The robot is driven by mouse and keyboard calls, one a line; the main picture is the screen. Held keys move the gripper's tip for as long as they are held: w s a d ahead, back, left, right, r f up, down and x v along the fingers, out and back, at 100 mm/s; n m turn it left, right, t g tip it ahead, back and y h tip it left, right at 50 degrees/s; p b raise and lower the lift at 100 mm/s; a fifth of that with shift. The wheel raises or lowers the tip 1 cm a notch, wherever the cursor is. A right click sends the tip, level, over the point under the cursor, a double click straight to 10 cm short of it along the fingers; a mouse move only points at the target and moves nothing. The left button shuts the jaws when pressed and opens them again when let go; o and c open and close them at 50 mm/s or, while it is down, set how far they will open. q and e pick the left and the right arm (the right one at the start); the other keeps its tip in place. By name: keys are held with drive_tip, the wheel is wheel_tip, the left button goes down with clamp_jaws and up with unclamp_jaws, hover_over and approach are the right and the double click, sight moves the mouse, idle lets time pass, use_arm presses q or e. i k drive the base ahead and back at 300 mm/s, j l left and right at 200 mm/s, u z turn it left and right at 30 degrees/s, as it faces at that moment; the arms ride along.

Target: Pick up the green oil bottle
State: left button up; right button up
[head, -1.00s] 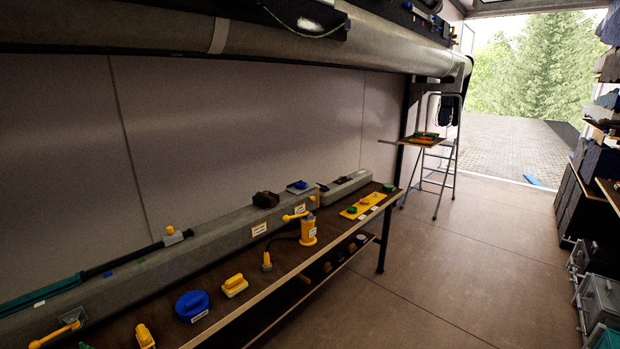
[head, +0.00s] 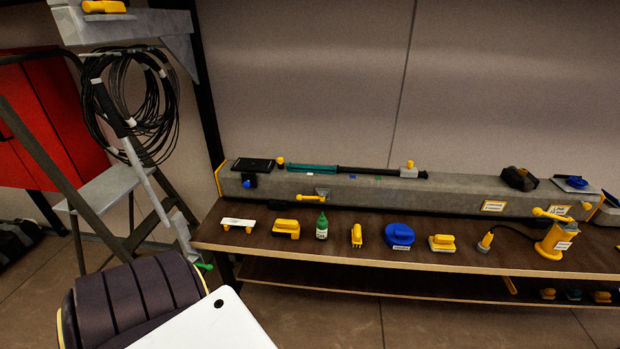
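The green oil bottle (head: 322,228) stands upright on the dark wooden workbench (head: 360,252). It has a green pointed cap and a pale label, and sits between a yellow-handled tool (head: 286,228) on its left and a small yellow tool (head: 356,235) on its right. Nothing hides it. Neither of my grippers shows in the head view.
A blue round object (head: 399,235) and a yellow pump-like tool (head: 556,240) stand further right on the bench. A long grey beam (head: 450,195) runs along its back.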

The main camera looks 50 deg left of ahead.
sight(322, 223)
drive_tip(key=u, duration=1.4)
